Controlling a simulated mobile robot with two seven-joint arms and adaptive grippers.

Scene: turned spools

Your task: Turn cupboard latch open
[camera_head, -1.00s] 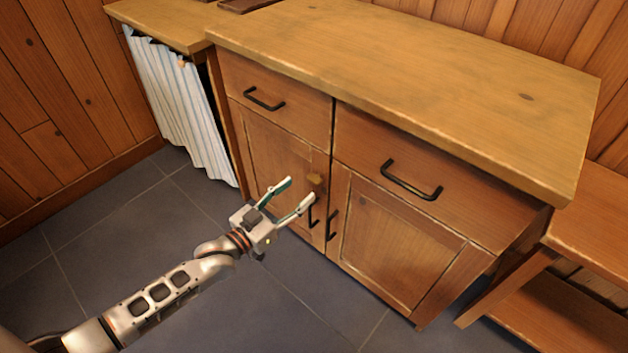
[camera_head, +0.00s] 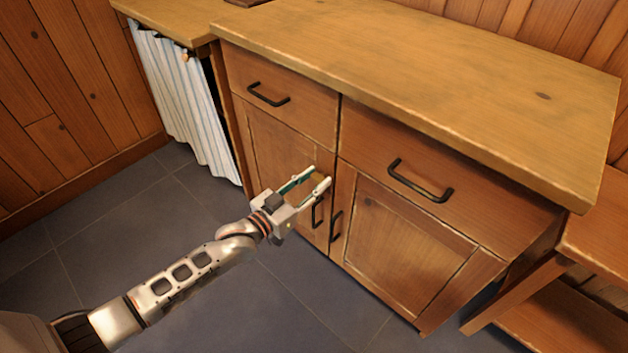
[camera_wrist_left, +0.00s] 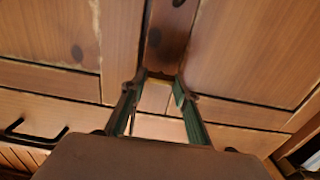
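The cupboard latch (camera_head: 321,177) is a small brownish piece near the top of the left door (camera_head: 272,150), close to where the two doors meet. It is mostly hidden by my left gripper (camera_head: 322,175). The fingers stand apart, nearly parallel, with their tips on either side of the latch. In the left wrist view the gripper (camera_wrist_left: 162,80) shows two dark green fingers pointing at the door front. I cannot tell there whether the pads touch the latch. My right gripper is not in view.
Black door handles (camera_head: 335,226) hang just below the gripper. Drawer handles (camera_head: 268,95) stick out above. The right door (camera_head: 405,240) is closed. A striped curtain (camera_head: 180,95) hangs at the left; a wooden bench (camera_head: 545,300) stands at the right. The floor in front is clear.

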